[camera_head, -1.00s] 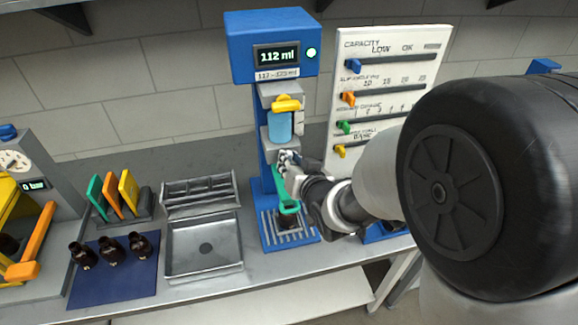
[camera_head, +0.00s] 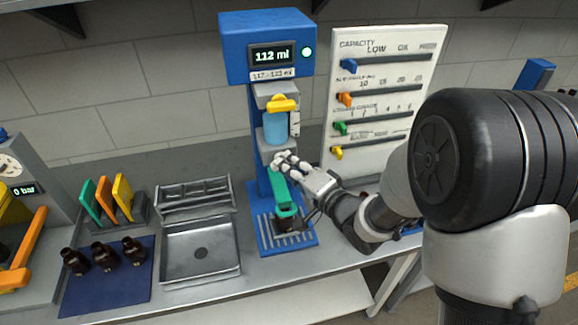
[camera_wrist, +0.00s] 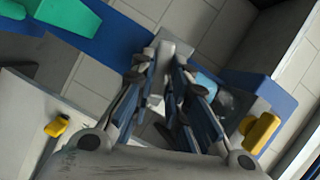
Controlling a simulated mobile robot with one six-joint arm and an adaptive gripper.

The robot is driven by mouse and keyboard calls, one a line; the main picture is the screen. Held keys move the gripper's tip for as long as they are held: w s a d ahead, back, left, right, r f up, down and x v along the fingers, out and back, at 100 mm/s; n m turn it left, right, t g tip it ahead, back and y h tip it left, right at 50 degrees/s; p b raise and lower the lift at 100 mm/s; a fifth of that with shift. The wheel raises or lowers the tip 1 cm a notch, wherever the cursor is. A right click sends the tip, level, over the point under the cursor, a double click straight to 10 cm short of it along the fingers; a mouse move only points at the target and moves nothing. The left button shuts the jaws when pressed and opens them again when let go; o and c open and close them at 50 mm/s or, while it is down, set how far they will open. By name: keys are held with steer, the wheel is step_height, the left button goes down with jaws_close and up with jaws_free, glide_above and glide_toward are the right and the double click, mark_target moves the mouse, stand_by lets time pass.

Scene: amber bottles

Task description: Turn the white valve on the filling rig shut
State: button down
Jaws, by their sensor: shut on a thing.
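The blue filling rig (camera_head: 268,45) stands at the back of the bench. Its display reads 112 ml above a 117-123 ml label, beside a lit green lamp. My gripper (camera_head: 280,160) is at the rig's front, below the blue tank (camera_head: 275,128). In the wrist view my gripper (camera_wrist: 170,75) is shut on the pale white-grey valve (camera_wrist: 174,48), which shows between and beyond the fingertips. In the head view my fingers hide most of the valve, so its exact angle is unclear. A dark bottle (camera_head: 287,224) stands under the green part (camera_head: 281,192) of the rig.
A white gauge board (camera_head: 384,95) with coloured sliders stands right of the rig, close to my arm. A grey tray (camera_head: 201,278) and a blue mat (camera_head: 105,289) with amber bottles (camera_head: 103,256) lie left. A yellow handle (camera_head: 283,103) is above the tank.

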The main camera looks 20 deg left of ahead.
steer(key=m+y+b, duration=0.1)
steer(key=m, duration=0.2)
steer(key=shift+f+t, duration=0.1)
steer(key=shift+t, duration=0.2)
steer(key=shift+m+y, duration=0.3)
steer(key=c, duration=1.8)
jaws_free()
steer(key=shift+o, duration=1.2)
steer(key=shift+w+a, duration=0.1)
steer(key=v, duration=1.2)
